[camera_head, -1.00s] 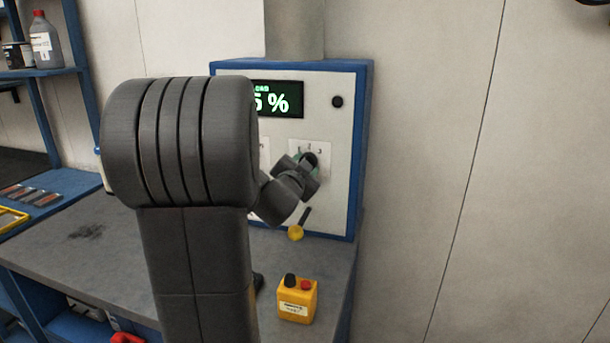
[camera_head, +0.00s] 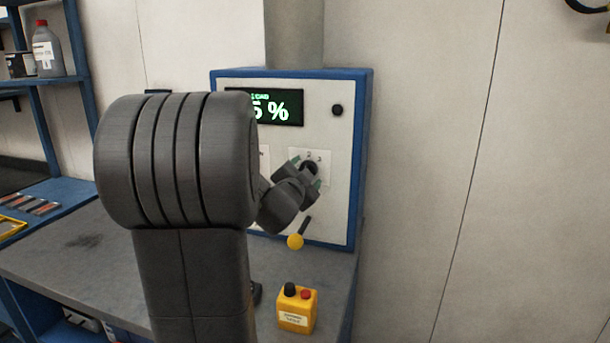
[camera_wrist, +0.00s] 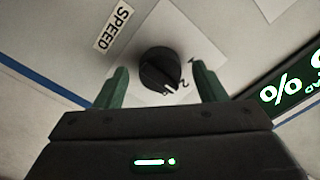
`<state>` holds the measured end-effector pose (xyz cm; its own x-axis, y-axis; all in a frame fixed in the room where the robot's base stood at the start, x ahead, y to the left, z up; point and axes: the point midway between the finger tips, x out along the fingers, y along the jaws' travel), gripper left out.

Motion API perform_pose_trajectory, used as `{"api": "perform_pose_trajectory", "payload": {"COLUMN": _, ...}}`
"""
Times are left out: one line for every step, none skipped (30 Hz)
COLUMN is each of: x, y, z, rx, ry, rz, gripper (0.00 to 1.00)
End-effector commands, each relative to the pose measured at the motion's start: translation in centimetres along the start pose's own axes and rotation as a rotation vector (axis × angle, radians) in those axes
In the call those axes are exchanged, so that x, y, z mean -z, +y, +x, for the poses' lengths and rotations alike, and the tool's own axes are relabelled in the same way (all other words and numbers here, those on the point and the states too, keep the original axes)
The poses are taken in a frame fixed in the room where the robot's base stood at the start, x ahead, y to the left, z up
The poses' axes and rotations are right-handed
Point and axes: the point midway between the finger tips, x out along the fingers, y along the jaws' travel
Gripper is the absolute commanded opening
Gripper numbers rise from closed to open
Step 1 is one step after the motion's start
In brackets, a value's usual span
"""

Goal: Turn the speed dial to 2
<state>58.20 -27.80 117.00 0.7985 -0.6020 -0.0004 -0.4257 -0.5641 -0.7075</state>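The speed dial (camera_wrist: 158,70) is a round black knob on a white plate of the panel, beside a SPEED label (camera_wrist: 120,27). A white pointer mark shows on its rim, close to the printed 2 (camera_wrist: 184,84); I cannot tell its exact setting. In the head view the dial (camera_head: 311,168) is partly hidden by my gripper (camera_head: 306,177), and a 2 and a 3 show above it. In the wrist view the green fingers of my gripper (camera_wrist: 160,72) are open, one on each side of the dial, with gaps between them and the knob.
The blue-framed panel (camera_head: 363,150) has a lit percent display (camera_head: 280,106), a black button (camera_head: 337,110) and a lever with a yellow ball (camera_head: 295,241). A yellow box with black and red buttons (camera_head: 296,310) stands on the bench. My arm hides the panel's left part.

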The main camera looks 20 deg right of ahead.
Motion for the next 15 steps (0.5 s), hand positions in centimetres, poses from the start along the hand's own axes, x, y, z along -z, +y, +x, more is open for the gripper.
{"api": "perform_pose_trajectory", "payload": {"x": 0.0, "y": 0.0, "z": 0.0, "rx": 0.000, "ry": 0.000, "rz": 0.000, "gripper": 0.64}}
{"api": "perform_pose_trajectory", "payload": {"x": 0.0, "y": 0.0, "z": 0.0, "rx": 0.000, "ry": 0.000, "rz": 0.000, "gripper": 0.64}}
{"api": "perform_pose_trajectory", "payload": {"x": 0.0, "y": 0.0, "z": 0.0, "rx": 0.000, "ry": 0.000, "rz": 0.000, "gripper": 0.64}}
{"api": "perform_pose_trajectory", "payload": {"x": 0.0, "y": 0.0, "z": 0.0, "rx": 0.000, "ry": 0.000, "rz": 0.000, "gripper": 0.64}}
{"api": "perform_pose_trajectory", "payload": {"x": 0.0, "y": 0.0, "z": 0.0, "rx": 0.000, "ry": 0.000, "rz": 0.000, "gripper": 0.64}}
{"api": "perform_pose_trajectory", "payload": {"x": 0.0, "y": 0.0, "z": 0.0, "rx": 0.000, "ry": 0.000, "rz": 0.000, "gripper": 0.64}}
{"api": "perform_pose_trajectory", "payload": {"x": 0.0, "y": 0.0, "z": -0.1, "rx": 0.000, "ry": 0.000, "rz": 0.000, "gripper": 0.64}}
{"api": "perform_pose_trajectory", "payload": {"x": 0.0, "y": 0.0, "z": -0.1, "rx": 0.000, "ry": 0.000, "rz": 0.000, "gripper": 0.64}}
{"api": "perform_pose_trajectory", "payload": {"x": 0.0, "y": 0.0, "z": -0.3, "rx": 0.000, "ry": 0.000, "rz": 0.000, "gripper": 0.64}}
{"api": "perform_pose_trajectory", "payload": {"x": 0.0, "y": 0.0, "z": -0.5, "rx": 0.001, "ry": 0.001, "rz": 0.000, "gripper": 0.64}}
{"api": "perform_pose_trajectory", "payload": {"x": 0.0, "y": 0.0, "z": -0.8, "rx": 0.001, "ry": 0.001, "rz": 0.000, "gripper": 0.64}}
{"api": "perform_pose_trajectory", "payload": {"x": 0.0, "y": -0.1, "z": -1.2, "rx": 0.001, "ry": 0.001, "rz": 0.000, "gripper": 0.64}}
{"api": "perform_pose_trajectory", "payload": {"x": 0.0, "y": -0.1, "z": -1.6, "rx": 0.001, "ry": 0.001, "rz": 0.000, "gripper": 0.64}}
{"api": "perform_pose_trajectory", "payload": {"x": 0.0, "y": -0.1, "z": -2.1, "rx": 0.002, "ry": 0.001, "rz": 0.000, "gripper": 0.64}}
{"api": "perform_pose_trajectory", "payload": {"x": 0.0, "y": -0.1, "z": -2.8, "rx": 0.003, "ry": 0.001, "rz": 0.001, "gripper": 0.64}}
